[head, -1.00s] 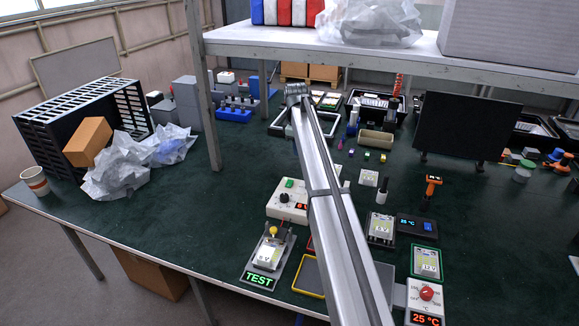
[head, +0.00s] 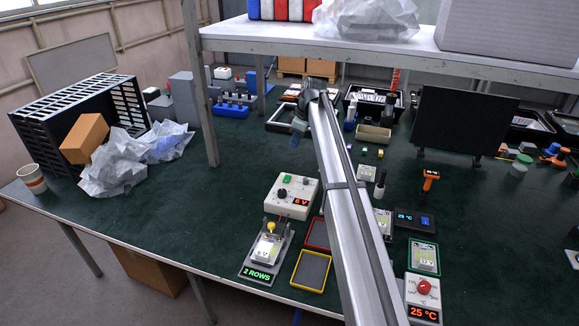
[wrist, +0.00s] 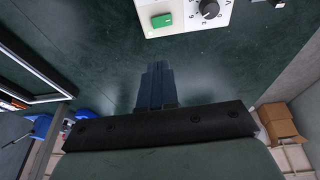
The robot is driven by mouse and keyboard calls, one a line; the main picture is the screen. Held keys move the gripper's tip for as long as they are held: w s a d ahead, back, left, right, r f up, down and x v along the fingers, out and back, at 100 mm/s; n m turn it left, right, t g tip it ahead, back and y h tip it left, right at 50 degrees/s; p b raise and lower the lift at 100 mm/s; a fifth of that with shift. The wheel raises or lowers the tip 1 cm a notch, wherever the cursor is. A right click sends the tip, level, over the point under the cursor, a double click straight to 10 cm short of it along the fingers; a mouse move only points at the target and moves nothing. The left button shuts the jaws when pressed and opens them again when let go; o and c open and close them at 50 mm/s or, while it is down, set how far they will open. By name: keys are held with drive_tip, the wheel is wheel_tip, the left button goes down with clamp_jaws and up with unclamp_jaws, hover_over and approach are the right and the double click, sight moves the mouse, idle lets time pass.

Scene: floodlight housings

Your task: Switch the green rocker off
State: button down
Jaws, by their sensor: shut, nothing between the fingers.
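The green rocker (head: 287,179) sits on the top face of a cream control box (head: 310,187), beside a black knob and a red lit display reading "6 V". In the wrist view the green rocker (wrist: 161,20) is near the top edge, on the box's cream face (wrist: 190,12). I cannot tell which way the rocker is tilted. My gripper (head: 294,142) is above the table, behind the box in the head view and apart from it. In the wrist view its dark blue fingers (wrist: 157,70) are together and empty, pointing towards the box.
A test stand (head: 266,252) with a lit "2 ROWS" sign and a yellow-edged tray (head: 311,271) stand in front of the box. A shelf post (head: 201,90) rises to the left. The green table between post and box is clear.

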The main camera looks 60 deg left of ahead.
hover_over(285, 178)
drive_tip(key=w, duration=0.1)
wheel_tip(285, 178, down, 12)
drive_tip(key=shift+w+d+r, duration=0.15)
drive_tip(key=shift+r, duration=0.05)
drive_tip(key=shift+w+f, duration=0.1)
drive_tip(key=shift+f, duration=0.9)
drive_tip(key=shift+w+a+f, duration=0.15)
drive_tip(key=shift+a+f, duration=0.1)
drive_tip(key=shift+f, duration=0.1)
drive_tip(key=shift+d, duration=0.1)
drive_tip(key=shift+s+d+r, duration=0.15)
drive_tip(key=shift+s+d, duration=0.35)
drive_tip(key=shift+s, duration=0.1)
